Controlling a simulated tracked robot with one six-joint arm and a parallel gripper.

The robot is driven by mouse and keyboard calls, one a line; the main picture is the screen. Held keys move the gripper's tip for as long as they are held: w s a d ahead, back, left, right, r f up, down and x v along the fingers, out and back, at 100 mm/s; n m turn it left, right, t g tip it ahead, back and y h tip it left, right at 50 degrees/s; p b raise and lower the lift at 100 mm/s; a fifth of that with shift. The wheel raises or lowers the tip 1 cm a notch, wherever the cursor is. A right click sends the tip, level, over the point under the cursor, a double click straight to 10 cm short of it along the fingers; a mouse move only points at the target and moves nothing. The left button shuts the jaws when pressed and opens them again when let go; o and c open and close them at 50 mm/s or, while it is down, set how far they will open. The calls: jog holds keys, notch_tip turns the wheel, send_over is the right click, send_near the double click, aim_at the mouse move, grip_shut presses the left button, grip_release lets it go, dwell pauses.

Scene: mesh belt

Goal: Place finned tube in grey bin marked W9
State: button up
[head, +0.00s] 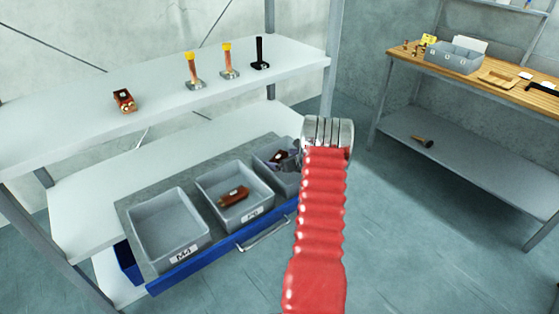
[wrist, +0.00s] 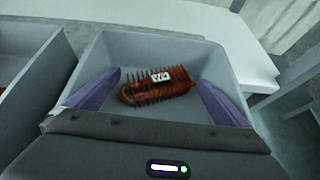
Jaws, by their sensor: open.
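The finned tube (wrist: 155,88) is red-brown with a white tag. In the wrist view it lies inside a grey bin (wrist: 112,52), between my open gripper's (wrist: 159,78) purple fingers, with a gap on each side. In the head view this looks like the right-hand grey bin (head: 262,161) in the drawer, with the tube (head: 277,157) partly showing. My gripper (head: 289,160) reaches down into that bin, mostly hidden by my red arm. The bin's front label is hidden, so I cannot read its mark.
The middle grey bin (head: 205,184) holds a brown part (head: 233,196); the left bin (head: 157,211), label like M4, is empty. The blue drawer (head: 220,251) is pulled out. Several parts stand on the shelf (head: 70,130) above. A wooden bench (head: 405,58) stands right.

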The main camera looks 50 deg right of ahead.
jog(key=shift+r, duration=0.15)
jog(key=shift+s+r, duration=0.15)
jog(key=shift+s, duration=0.15)
jog(key=v, duration=1.1)
jog(key=shift+s, duration=0.15)
jog(key=shift+a, duration=0.1)
jog(key=w+a+r+m+g+h, duration=0.15)
jog(key=w+a+r+m, duration=0.25)
jog(key=a+r+m, duration=0.55)
jog(key=w+a+r+m+g+h, duration=0.15)
jog(key=w+a+r+m, duration=0.35)
jog(key=r, duration=0.7)
jog(key=s+a+r+m+y, duration=0.1)
jog(key=s+a+r+m, duration=0.25)
jog(key=a, duration=0.55)
jog(key=s+a+r+m+g, duration=0.1)
jog(key=s+a+r+m, duration=0.2)
jog(key=a, duration=0.6)
jog(key=s+a+r+m+y, duration=0.1)
jog(key=s+a+m, duration=0.35)
jog(key=a, duration=0.45)
jog(key=s+a+f+m+g+y, duration=0.2)
jog(key=s+a+m+y, duration=0.2)
jog(key=s+a, duration=1)
jog(key=a+m, duration=0.2)
jog(key=m, duration=0.1)
jog(key=shift+a+f, duration=0.15)
jog(key=shift+a, duration=0.25)
